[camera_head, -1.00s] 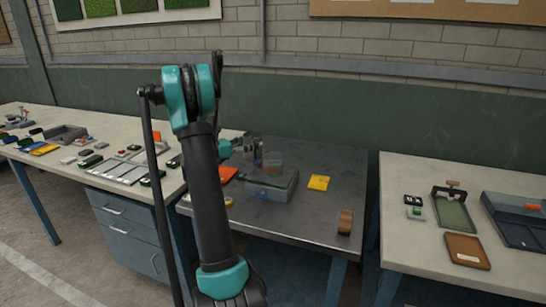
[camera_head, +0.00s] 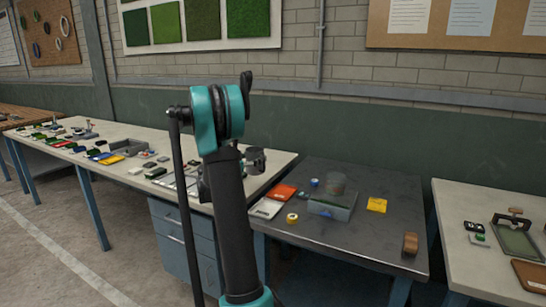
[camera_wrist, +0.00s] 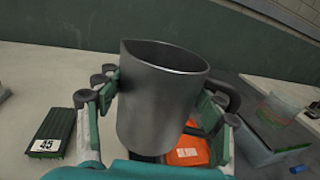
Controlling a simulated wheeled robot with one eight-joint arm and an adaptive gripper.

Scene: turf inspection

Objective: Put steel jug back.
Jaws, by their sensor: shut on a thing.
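The steel jug (camera_wrist: 160,100) is dark grey metal, upright, with its handle on the right in the wrist view. My gripper (camera_wrist: 160,90) is shut on it, with a finger on each side of the body. In the head view the jug (camera_head: 256,160) shows just right of my arm, in front of the right end of the left pale bench (camera_head: 285,160). My arm hides most of my gripper there. I cannot tell the jug's height above the bench.
A dark table (camera_head: 370,230) holds a grey bin (camera_head: 333,207), a clear container (camera_head: 335,183), an orange item (camera_head: 282,192) and a yellow pad (camera_head: 377,205). In the wrist view a green block marked 45 (camera_wrist: 52,132) lies left of the jug. Pale bench surface around it is bare.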

